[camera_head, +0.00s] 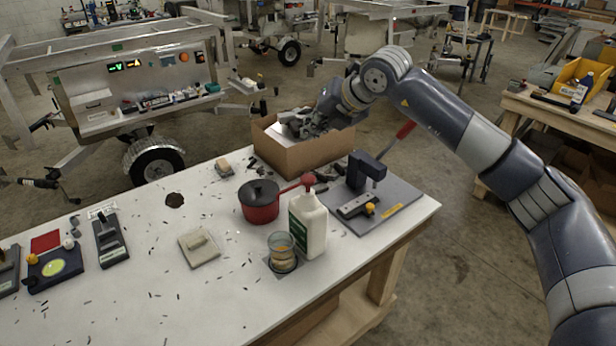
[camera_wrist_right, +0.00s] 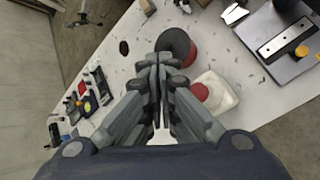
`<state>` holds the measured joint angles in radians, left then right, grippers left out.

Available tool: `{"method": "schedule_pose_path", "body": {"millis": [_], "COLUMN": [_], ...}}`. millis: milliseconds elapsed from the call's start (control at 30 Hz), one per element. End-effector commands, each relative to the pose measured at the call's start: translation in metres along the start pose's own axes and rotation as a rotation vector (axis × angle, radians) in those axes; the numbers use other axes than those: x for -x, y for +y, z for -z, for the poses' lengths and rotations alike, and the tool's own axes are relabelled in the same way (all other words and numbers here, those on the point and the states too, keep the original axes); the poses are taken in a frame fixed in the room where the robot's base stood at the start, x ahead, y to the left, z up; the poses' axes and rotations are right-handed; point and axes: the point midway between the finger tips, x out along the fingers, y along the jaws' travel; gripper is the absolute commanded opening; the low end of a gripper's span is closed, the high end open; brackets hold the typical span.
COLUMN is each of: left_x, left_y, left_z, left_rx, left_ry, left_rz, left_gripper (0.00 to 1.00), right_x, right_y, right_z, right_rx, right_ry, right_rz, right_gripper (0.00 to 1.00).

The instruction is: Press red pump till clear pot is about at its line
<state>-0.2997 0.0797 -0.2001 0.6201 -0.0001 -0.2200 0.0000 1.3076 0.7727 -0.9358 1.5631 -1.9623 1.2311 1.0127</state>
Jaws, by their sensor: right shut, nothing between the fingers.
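The red pump (camera_head: 308,180) sits on top of a white bottle (camera_head: 312,225) with a green label, upright on the white table. In the right wrist view the pump is a round red cap (camera_wrist_right: 199,92) on the white bottle (camera_wrist_right: 218,92). The clear pot (camera_head: 283,255) stands in front of the bottle on a dark square pad and shows some amber-brown content; its line is too small to make out. My right gripper (camera_head: 303,125) is above the cardboard box, behind and apart from the pump. Its fingers (camera_wrist_right: 160,62) are shut and empty. My left gripper is out of view.
A red saucepan (camera_head: 261,209) with a black lid stands left of the bottle. A cardboard box (camera_head: 300,157) is behind it. A grey plate with a black press (camera_head: 367,170) is to the right.

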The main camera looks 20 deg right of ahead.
Motion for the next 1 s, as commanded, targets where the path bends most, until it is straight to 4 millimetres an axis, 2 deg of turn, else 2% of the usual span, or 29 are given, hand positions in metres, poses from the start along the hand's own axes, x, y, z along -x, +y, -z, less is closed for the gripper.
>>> {"method": "schedule_pose_path", "body": {"millis": [367,700,800,1000], "left_x": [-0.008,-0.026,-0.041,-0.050], "left_y": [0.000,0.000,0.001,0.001], "left_z": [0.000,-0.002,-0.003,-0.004], "left_rx": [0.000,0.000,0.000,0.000], "left_ry": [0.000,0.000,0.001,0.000], "left_rz": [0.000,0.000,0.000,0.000], "left_gripper": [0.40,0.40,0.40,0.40], "right_x": [-0.011,-0.044,-0.056,-0.062], "right_y": [-0.008,-0.031,-0.039,-0.044], "right_z": [0.009,0.032,0.041,0.046], "right_rx": [0.000,0.001,0.001,0.001], "right_ry": [0.001,0.001,0.001,0.001], "right_rz": [-0.001,-0.002,-0.003,-0.003], "right_gripper": [0.00,0.00,0.00,0.00]}}
